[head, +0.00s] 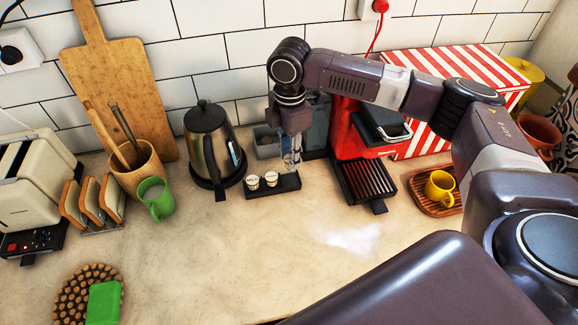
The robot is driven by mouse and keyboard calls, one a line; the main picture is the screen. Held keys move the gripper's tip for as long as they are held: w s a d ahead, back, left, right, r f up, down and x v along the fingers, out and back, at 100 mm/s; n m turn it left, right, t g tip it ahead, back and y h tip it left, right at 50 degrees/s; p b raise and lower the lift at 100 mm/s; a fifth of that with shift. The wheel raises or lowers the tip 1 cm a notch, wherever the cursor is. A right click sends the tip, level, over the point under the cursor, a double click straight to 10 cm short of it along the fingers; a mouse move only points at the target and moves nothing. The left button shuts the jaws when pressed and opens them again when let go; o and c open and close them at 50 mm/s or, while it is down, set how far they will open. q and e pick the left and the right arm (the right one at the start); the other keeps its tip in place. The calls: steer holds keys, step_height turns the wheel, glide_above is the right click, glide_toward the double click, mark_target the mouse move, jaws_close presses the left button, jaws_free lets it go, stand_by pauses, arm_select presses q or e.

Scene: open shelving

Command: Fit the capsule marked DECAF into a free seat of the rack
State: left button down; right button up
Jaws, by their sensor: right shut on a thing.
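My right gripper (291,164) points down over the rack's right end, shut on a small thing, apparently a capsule. The fingers hide most of it, so I cannot read a DECAF mark or tell whether it touches the rack. My left gripper is out of view.
A kettle (211,145) stands left of the rack, and a grey bin (266,142) behind it. A red coffee machine (345,130) with a drip tray (366,178) stands to the right. A green mug (155,198) is farther left.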

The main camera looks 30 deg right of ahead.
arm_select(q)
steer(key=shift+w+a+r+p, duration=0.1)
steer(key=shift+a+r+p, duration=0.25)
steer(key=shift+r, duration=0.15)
arm_select(e)
steer(key=shift+f, duration=2.9)
steer(key=o, duration=0.8)
steer(key=shift+f, duration=0.1)
steer(key=shift+c, duration=0.2)
step_height(320, 180, up, 11)
steer(key=shift+r+b, duration=0.1)
steer(key=shift+b, duration=1.1)
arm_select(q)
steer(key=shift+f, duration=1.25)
arm_select(e)
steer(key=shift+r, duration=0.55)
